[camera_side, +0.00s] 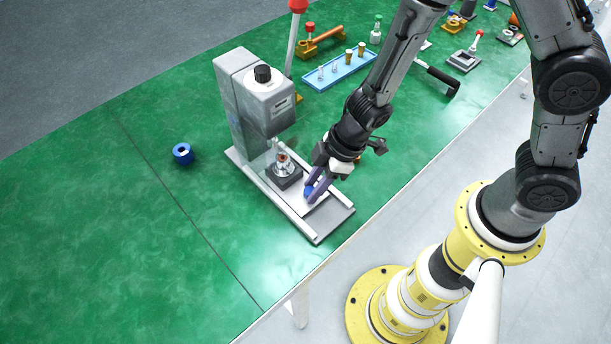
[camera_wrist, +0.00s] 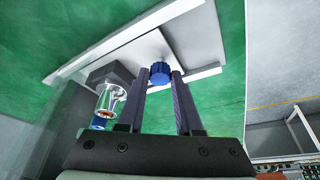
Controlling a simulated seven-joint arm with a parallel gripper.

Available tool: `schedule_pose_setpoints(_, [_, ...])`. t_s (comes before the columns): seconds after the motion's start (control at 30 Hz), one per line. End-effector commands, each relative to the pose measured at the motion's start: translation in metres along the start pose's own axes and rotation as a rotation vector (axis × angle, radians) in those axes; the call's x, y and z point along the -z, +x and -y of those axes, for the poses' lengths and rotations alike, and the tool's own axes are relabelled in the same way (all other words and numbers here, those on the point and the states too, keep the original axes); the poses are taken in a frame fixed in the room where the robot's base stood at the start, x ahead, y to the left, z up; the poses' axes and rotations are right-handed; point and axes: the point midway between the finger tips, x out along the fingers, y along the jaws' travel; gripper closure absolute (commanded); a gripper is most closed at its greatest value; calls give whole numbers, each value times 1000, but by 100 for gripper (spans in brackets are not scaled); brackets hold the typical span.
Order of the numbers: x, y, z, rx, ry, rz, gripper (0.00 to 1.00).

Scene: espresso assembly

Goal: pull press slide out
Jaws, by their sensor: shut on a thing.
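The grey press (camera_side: 262,100) stands on the green table, with a flat base and rails (camera_side: 300,226) reaching toward the table's front edge. The press slide (camera_side: 317,196) is a light plate between the rails. It carries a dark block (camera_side: 284,176) with a small clear and copper-coloured part (camera_side: 283,161) on it, close to the press head. My gripper (camera_side: 312,192) is shut on the slide's blue knob (camera_wrist: 160,73), which shows between the fingertips in the wrist view. The fingers partly hide the knob in the side view.
A blue ring (camera_side: 182,153) lies left of the press. Behind the press are a light-blue tray (camera_side: 340,70) with small parts, a red-topped lever (camera_side: 297,8) and an orange-brown tool (camera_side: 319,42). A black-handled tool (camera_side: 440,78) lies at right. The table left of the press is mostly clear.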

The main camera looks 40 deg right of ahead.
Motion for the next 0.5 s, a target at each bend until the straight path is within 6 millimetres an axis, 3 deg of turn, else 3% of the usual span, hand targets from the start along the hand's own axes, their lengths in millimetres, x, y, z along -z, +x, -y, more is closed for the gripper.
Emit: schedule_pose_setpoints(0.5, [-36,-17,65,-1,-6,-11,100])
